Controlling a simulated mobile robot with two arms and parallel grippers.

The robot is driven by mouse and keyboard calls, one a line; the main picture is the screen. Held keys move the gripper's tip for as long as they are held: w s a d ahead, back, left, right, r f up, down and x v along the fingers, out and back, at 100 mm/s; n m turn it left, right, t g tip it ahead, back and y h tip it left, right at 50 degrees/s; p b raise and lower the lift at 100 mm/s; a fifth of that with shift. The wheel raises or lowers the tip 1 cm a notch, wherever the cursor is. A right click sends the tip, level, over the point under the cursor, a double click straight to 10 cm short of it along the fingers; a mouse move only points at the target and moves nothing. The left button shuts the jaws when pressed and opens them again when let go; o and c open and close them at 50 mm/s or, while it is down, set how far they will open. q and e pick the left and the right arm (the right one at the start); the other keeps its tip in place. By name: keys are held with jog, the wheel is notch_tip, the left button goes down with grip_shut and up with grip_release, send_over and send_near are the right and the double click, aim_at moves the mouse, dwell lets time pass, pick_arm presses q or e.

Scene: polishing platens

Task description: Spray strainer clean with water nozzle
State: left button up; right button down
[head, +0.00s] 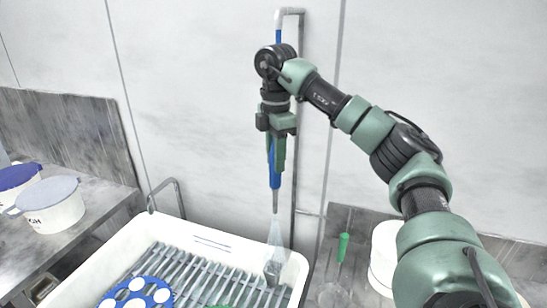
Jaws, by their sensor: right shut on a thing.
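My right gripper (278,128) is shut on the blue water nozzle (275,178), which points straight down. A pale, fan-shaped spray (276,235) comes from its tip and falls at the right end of the white basin (295,268). A small grey piece (272,272) sits at the foot of the spray; I cannot tell if it is the strainer. A blue disc with white round holes (135,294) lies on the basin's grey slats, apart from the spray and cut off by the lower edge. My left gripper is out of view.
White tubs with lids (52,204) stand on the grey counter (105,185) at left. A green-handled tool (342,247) and a white container (384,258) are right of the basin. A pipe (297,120) runs up the wall behind my gripper.

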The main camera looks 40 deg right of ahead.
jog(key=s+d+b, duration=0.1)
jog(key=s+d, duration=0.5)
jog(key=s, duration=0.6)
jog(key=s+d+b, duration=0.1)
jog(key=s+d, duration=0.5)
jog(key=s, duration=0.6)
jog(key=shift+d+b, duration=0.2)
jog(key=shift+b, duration=0.1)
jog(key=shift+w, duration=0.1)
